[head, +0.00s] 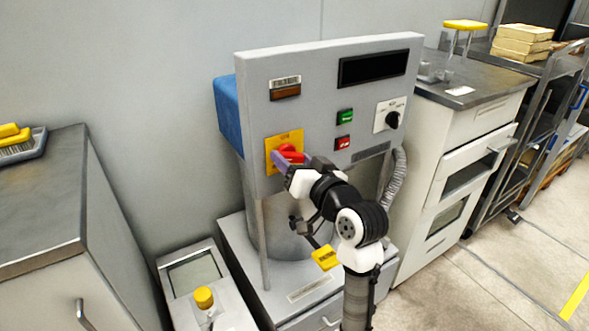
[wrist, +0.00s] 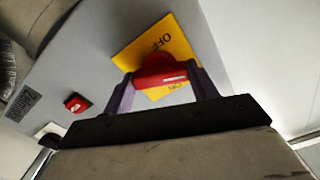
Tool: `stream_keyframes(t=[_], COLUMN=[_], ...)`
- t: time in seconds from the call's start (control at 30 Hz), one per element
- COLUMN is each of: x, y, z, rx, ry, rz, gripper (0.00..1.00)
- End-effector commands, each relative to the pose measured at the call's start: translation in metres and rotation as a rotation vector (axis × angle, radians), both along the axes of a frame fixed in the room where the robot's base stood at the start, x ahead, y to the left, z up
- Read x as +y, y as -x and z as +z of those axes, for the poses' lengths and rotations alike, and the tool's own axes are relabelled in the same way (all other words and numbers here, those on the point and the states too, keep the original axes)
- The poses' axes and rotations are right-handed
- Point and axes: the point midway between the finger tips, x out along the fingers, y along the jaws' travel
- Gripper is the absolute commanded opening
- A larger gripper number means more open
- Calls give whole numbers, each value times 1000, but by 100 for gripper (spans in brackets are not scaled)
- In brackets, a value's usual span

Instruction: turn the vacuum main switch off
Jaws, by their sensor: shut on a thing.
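The vacuum main switch is a red rotary handle (head: 291,153) on a yellow plate (head: 270,146) at the lower left of the grey control panel. In the wrist view the red handle (wrist: 160,72) sits between my two purple fingers, over the yellow plate (wrist: 185,45) with its OFF and ON lettering. My gripper (head: 281,160) is shut on the handle, with a finger at each end of it. In the wrist view my gripper (wrist: 160,88) hides part of the plate. A pale line on the handle lies nearly level in that view; its exact setting I cannot tell.
Right of the switch on the panel (head: 312,105) are a green button (head: 345,117), a red button (head: 343,143) and a black knob (head: 392,119). A ribbed hose (head: 394,182) hangs at the panel's right. Cabinets stand on both sides; floor at lower right is clear.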

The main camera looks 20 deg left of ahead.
Motion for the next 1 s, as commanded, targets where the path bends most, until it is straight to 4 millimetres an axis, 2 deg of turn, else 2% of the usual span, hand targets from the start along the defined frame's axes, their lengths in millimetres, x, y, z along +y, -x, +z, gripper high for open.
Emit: stream_keyframes(t=[0.2, 0.5, 1.0], x=[0, -1, -1], y=[0, 0, 0], z=[-2, -1, 1], rx=[-141, -265, -313], ry=[107, 206, 244], rz=[-1, -1, -1], gripper=[35, 35, 35])
